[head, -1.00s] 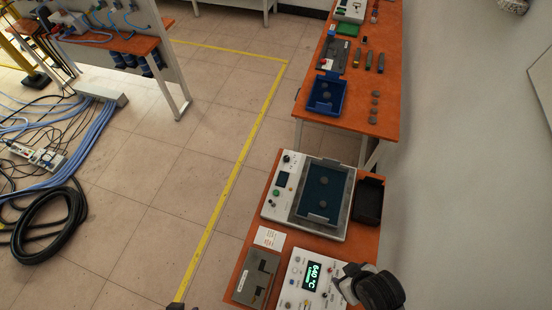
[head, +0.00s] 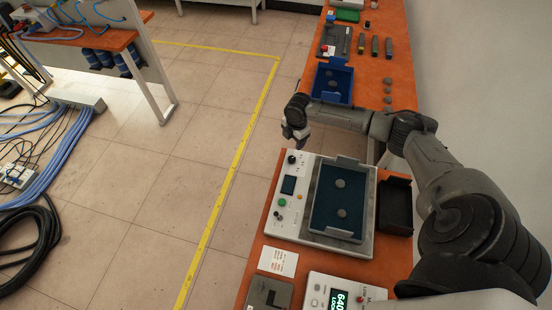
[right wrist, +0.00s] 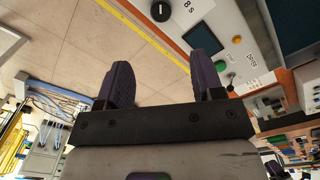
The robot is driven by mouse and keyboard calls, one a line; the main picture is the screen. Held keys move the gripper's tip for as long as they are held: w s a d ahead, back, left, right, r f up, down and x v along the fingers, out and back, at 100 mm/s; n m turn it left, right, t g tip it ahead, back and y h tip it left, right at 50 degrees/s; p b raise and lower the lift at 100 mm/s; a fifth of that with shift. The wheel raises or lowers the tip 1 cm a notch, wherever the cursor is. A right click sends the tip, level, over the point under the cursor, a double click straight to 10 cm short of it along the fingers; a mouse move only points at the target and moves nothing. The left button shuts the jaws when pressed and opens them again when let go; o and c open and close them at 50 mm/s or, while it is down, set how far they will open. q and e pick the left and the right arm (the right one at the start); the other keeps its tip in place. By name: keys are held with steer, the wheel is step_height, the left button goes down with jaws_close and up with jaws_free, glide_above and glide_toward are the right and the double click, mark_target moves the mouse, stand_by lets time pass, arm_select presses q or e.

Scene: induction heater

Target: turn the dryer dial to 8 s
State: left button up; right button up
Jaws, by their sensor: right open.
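The dryer (head: 269,230) is a white panel unit on the orange bench, holding a blue tray (head: 338,216) with two grey discs. Its black dial (head: 291,158) is at the far left corner of the panel, near a dark display (head: 288,185) and a green button (head: 282,201). In the right wrist view the dial (right wrist: 160,10) is at the top edge, with an "8 s" marking beside it. My right gripper (head: 296,135) is just beyond the dial, apart from it. Its two dark fingers (right wrist: 163,70) are open and empty. My left gripper is out of view.
A black bin (head: 395,205) stands right of the dryer. The heater with a lit display (head: 340,300) and a grey box (head: 268,292) are nearer. A blue bin (head: 332,84) and small parts lie on the far bench.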

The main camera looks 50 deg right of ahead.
mark_target(292, 159)
step_height(292, 159, down, 12)
steer(key=shift+w+f+b, duration=0.1)
steer(key=shift+b, duration=0.6)
steer(key=shift+f, duration=0.65)
steer(key=c, duration=0.9)
